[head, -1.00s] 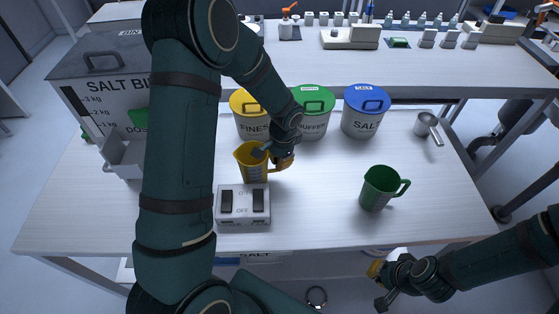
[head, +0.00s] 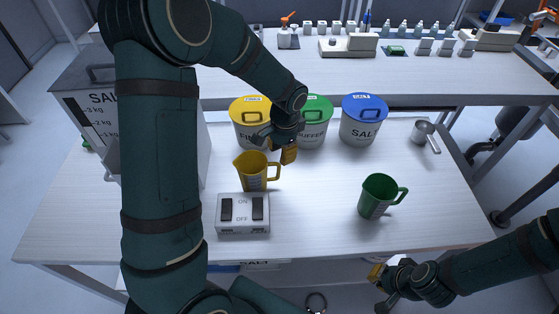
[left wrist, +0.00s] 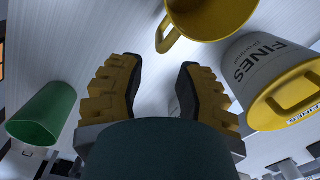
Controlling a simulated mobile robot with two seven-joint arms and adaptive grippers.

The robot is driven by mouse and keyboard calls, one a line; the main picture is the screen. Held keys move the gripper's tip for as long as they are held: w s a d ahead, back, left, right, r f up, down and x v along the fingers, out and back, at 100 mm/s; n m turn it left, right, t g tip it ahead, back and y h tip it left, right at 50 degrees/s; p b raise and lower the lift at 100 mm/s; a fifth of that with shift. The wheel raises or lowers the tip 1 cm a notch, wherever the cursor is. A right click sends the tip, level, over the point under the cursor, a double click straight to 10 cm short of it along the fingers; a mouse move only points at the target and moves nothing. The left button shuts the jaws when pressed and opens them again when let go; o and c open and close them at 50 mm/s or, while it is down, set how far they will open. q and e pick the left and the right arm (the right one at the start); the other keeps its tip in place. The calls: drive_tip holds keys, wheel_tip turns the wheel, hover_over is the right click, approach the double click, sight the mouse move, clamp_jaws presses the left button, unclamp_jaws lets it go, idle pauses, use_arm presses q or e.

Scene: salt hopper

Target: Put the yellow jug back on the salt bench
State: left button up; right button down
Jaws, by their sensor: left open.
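The yellow jug (head: 250,172) stands upright on the white salt bench (head: 310,215), just behind the switch box, with its handle to the right. My left gripper (head: 277,150) is open and empty just behind and right of the jug, apart from its handle. In the left wrist view the two fingers (left wrist: 160,90) are spread with nothing between them, and the yellow jug (left wrist: 208,14) shows at the top edge, beyond the fingertips. My right gripper (head: 378,287) is low in front of the bench, with its fingers apart and nothing visible between them.
The switch box (head: 243,213) sits in front of the yellow jug. The green jug (head: 377,196) stands at the right. Yellow-, green- and blue-lidded bins (head: 361,120) line the back, close to my left gripper. A metal scoop (head: 424,133) lies at far right. Bench centre is clear.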

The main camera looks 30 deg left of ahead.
use_arm(q)
wheel_tip(320, 180, up, 4)
drive_tip(key=shift+d+f, duration=0.1)
drive_tip(key=shift+f, duration=0.1)
idle(0.5)
